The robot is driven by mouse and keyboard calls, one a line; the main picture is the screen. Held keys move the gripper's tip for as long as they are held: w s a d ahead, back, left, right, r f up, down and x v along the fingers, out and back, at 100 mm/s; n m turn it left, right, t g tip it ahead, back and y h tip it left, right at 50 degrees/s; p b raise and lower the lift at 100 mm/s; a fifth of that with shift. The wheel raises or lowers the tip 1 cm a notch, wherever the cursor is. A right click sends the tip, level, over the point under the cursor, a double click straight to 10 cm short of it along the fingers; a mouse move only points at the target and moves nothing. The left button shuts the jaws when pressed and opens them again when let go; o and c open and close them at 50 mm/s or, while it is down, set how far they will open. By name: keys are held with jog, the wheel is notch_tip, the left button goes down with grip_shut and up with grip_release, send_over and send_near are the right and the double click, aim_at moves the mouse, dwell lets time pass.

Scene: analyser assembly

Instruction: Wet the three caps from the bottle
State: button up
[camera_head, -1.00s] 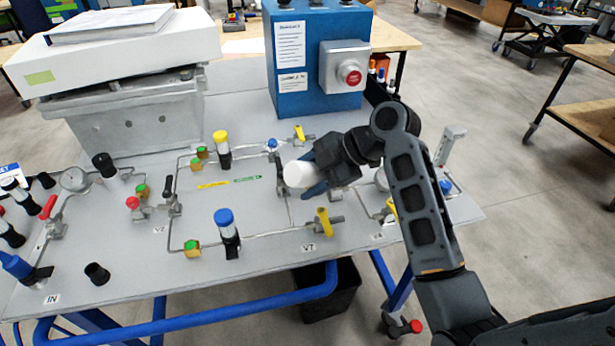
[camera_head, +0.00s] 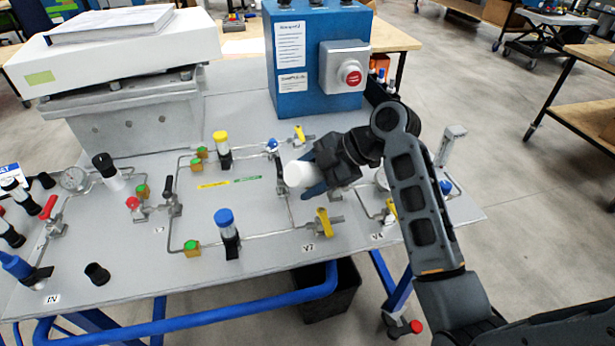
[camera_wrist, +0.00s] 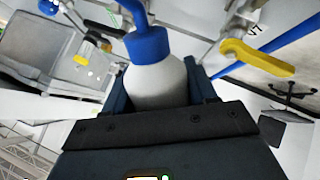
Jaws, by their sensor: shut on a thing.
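My gripper (camera_wrist: 160,84) is shut on a white bottle (camera_wrist: 158,86) with a blue top and a blue tube. In the head view my gripper (camera_head: 325,172) holds the white bottle (camera_head: 299,174) above the grey panel (camera_head: 265,215). Upright cylinders on the panel carry a yellow cap (camera_head: 220,137), a blue cap (camera_head: 224,217) and a black cap (camera_head: 102,160). Several small brass fittings with green tops, such as one green-topped fitting (camera_head: 192,248), sit along the pipes. I cannot tell which caps are meant. The bottle's tube end is outside the wrist view.
Yellow valve handles (camera_head: 323,222) stand near my gripper; a yellow handle (camera_wrist: 255,57) shows close by in the wrist view. A blue box (camera_head: 300,60) with a red button stands behind. Gauges and red valve handles are at the left. Bare panel lies between the pipes.

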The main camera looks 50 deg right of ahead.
jog(key=shift+r, duration=0.15)
jog(key=shift+r+p, duration=1.75)
jog(key=shift+r, duration=0.6)
